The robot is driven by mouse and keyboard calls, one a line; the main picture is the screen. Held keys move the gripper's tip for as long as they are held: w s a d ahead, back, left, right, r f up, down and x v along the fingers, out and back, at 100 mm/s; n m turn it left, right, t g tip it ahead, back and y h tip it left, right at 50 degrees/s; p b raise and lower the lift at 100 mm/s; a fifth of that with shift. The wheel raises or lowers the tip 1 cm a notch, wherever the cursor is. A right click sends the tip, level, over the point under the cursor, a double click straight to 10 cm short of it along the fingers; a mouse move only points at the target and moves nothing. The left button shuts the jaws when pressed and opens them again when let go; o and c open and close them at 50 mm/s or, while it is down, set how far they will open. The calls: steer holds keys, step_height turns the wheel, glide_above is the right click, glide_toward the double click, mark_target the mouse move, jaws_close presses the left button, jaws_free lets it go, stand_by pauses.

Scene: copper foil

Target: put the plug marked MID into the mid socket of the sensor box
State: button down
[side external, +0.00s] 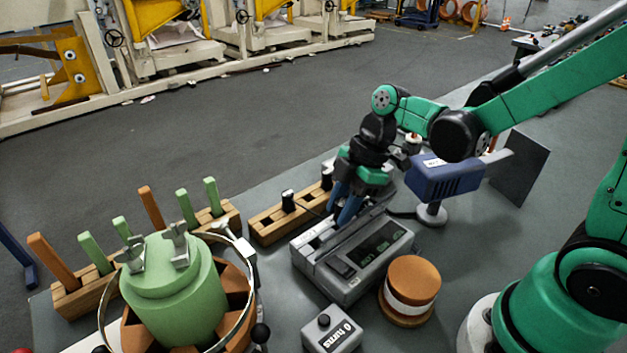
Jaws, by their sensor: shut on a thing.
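The grey sensor box (371,272) sits on the table at the centre, with a dark display on top and a row of openings along its back-left edge. My gripper (344,214) points down at that edge, its blue fingers shut on a plug. The held plug is mostly hidden by the fingers, and its marking cannot be read. I cannot tell whether it touches a socket or is in one. Two dark plugs, one on the left (288,200) and one on the right (327,179), stand in a wooden rack (268,232) behind the box.
An orange and white spool (409,287) stands close right of the box. A green cylinder fixture (172,295) and a rack with coloured handles (72,299) fill the left. A blue device (446,180) on a stand is behind right.

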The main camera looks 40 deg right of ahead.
mark_target(343, 203)
steer(key=shift+f, duration=0.45)
steer(key=shift+c, duration=2.4)
jaws_free()
steer(key=shift+r, duration=1.1)
steer(key=shift+r, duration=3.4)
